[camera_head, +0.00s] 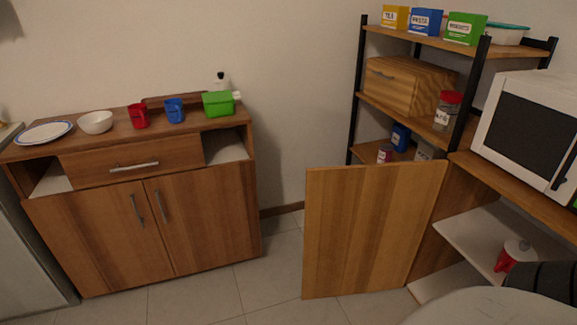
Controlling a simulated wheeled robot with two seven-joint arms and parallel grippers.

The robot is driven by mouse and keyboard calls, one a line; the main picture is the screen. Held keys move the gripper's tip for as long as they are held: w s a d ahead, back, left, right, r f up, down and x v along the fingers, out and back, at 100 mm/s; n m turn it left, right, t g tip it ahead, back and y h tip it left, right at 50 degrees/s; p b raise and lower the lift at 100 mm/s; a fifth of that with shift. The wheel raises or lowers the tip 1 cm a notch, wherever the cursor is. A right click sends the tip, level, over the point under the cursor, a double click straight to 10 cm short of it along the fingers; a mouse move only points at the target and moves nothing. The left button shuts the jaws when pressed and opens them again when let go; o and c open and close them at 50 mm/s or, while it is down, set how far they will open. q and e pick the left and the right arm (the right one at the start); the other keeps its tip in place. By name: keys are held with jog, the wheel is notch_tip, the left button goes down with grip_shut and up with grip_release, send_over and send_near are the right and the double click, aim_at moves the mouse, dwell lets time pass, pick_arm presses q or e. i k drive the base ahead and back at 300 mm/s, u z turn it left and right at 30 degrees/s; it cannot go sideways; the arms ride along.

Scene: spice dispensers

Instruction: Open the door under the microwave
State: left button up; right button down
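The wooden door (370,230) under the microwave (530,125) stands wide open. It is swung out to the left of the cabinet, with its hinge edge at the right and its free edge toward the room. No handle shows on its visible face. The open cabinet shows pale shelves (485,235) inside. Neither gripper's fingers are in view. A grey rounded part and a black ribbed part, seemingly of my own arm, show at the lower right, in front of the cabinet's lower part.
A red item with a pale top (508,257) is in the open cabinet. A shelf rack (430,40) with boxes and jars stands behind the door. A wooden sideboard (165,200) with dishes and mugs stands at left. Tiled floor (270,285) is free between the sideboard and the door.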

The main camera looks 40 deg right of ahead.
aim_at(365, 225)
jog(key=z, duration=0.15)
jog(key=i, duration=1.3)
jog(key=z, duration=0.7)
